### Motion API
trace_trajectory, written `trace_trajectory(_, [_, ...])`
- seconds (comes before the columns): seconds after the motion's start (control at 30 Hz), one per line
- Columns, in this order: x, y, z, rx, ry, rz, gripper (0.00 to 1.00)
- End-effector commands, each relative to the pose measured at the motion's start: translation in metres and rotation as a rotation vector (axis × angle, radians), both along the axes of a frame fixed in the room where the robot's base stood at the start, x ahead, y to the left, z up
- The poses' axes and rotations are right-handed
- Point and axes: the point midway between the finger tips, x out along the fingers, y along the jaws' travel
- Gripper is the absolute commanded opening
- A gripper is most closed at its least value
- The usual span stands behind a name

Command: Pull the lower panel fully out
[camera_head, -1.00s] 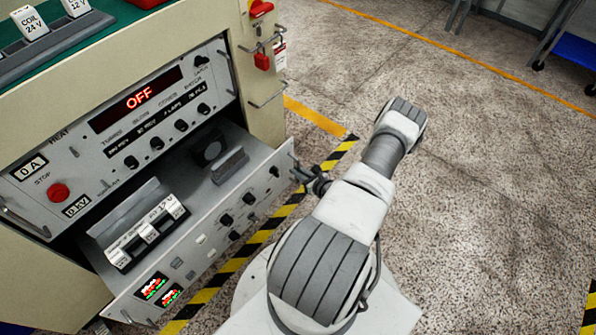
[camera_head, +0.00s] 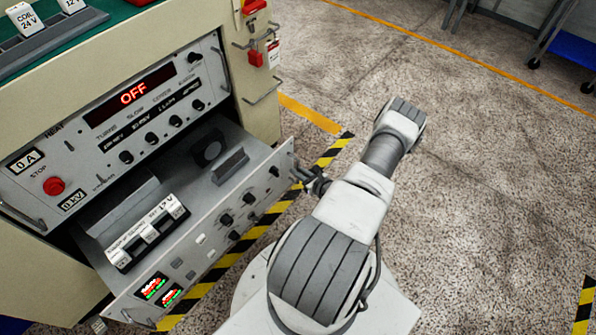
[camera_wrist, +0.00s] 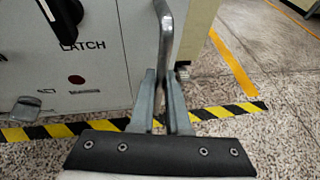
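The lower panel (camera_head: 205,245) is the grey front of a drawer, with knobs, small lit displays and a handle at each end. It stands well out from the cream cabinet, and the tray behind it is open to view. In the head view my gripper (camera_head: 304,180) is at the panel's right end, partly hidden by my arm. In the wrist view my gripper (camera_wrist: 162,103) has its two fingers closed around the upright metal handle (camera_wrist: 164,32). The handle's lower part is hidden between the fingers.
The upper panel (camera_head: 120,125) with a red "OFF" display stays in the cabinet above the drawer. Red locks and tags (camera_head: 258,55) hang on the cabinet's right corner. Black-and-yellow tape (camera_head: 335,150) marks the floor. The floor to the right is clear.

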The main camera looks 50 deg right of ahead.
Motion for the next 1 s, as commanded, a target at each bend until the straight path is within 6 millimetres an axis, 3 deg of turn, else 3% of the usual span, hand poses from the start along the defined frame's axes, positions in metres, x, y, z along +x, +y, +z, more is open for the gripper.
trace_trajectory(0.47, [-0.007, 0.001, 0.004, 0.001, 0.0, 0.0, 0.26])
trace_trajectory(0.67, [-0.04, 0.004, 0.02, 0.0, 0.002, -0.002, 0.26])
trace_trajectory(1.0, [-0.117, 0.013, 0.051, 0.0, 0.003, -0.004, 0.26])
